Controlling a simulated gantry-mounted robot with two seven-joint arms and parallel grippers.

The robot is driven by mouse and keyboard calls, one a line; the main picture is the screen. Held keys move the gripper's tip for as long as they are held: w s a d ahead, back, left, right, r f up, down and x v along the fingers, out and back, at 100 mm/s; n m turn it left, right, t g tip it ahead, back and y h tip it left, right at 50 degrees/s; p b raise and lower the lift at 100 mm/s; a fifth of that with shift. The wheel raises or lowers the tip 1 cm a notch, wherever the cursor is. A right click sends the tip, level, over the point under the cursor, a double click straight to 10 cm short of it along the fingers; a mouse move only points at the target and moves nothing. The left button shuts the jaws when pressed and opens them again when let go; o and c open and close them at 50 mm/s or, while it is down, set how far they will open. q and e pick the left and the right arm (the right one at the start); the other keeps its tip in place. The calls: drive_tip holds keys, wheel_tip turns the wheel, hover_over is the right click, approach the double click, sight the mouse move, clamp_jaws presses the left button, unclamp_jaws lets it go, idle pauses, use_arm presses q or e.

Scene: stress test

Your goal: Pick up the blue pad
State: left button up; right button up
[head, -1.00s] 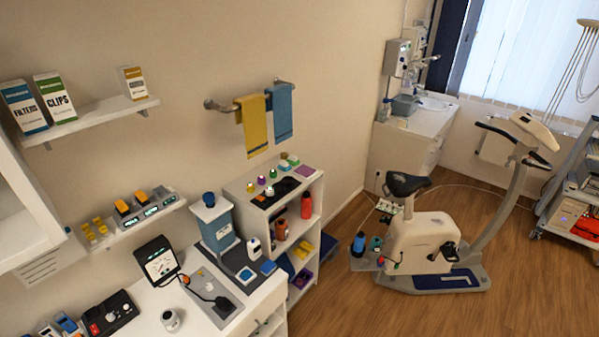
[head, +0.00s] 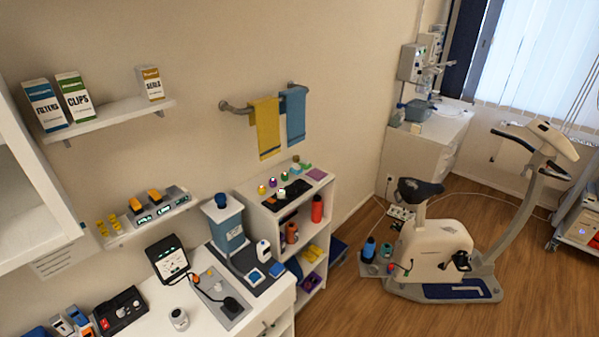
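Two small blue pad-like items lie side by side on a dark mat (head: 240,259) at the right end of the white counter. The left one (head: 256,277) is blue with a pale rim, and the right one (head: 277,270) is plain blue and flat. I cannot tell which one is the blue pad. Neither of my grippers is in view.
A white shelf unit (head: 328,215) with bottles and small items adjoins the counter's right end. A black monitor (head: 168,259) and a white cup-like item (head: 179,319) stand on the counter. An exercise bike (head: 435,250) stands on the wooden floor at right.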

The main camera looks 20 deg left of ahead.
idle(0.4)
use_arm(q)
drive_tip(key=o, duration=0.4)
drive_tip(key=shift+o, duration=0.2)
